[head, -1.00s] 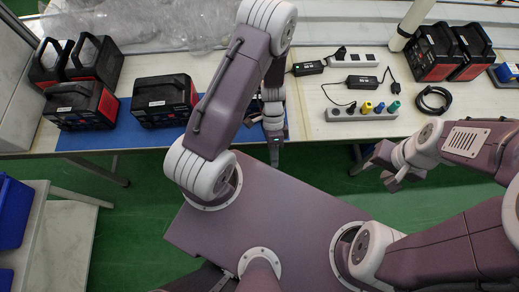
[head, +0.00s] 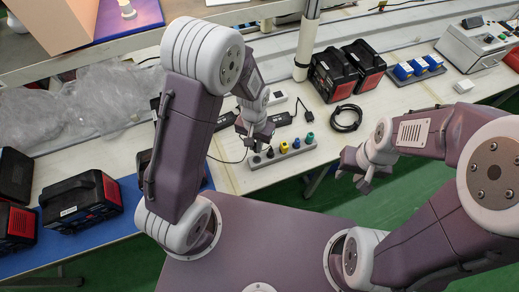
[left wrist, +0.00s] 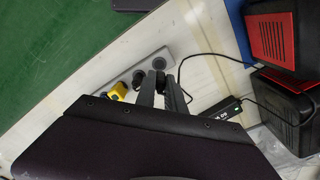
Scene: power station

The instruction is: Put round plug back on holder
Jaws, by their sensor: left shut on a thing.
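The grey strip holder (head: 287,160) lies along the table's front edge. Dark, yellow (head: 283,147), blue (head: 296,143) and green (head: 309,138) plugs stand along it in the head view. The holder also shows in the left wrist view (left wrist: 105,104), where a dark round socket (left wrist: 159,63) is at one end. My left gripper (head: 251,143) is over that end. In the left wrist view my left gripper (left wrist: 162,84) is shut on a black round plug (left wrist: 160,80) with a cable; the fingers partly hide it. Whether the plug touches the holder cannot be told. My right gripper (head: 354,174) is open and empty, off the front edge.
A black adapter (left wrist: 222,108) lies beside the holder, joined by a cable. A coiled black cable (head: 345,118) lies to the right. Black-and-red battery units (head: 330,75) stand behind it, and others (head: 80,200) stand on the left. A white post (head: 306,45) rises behind.

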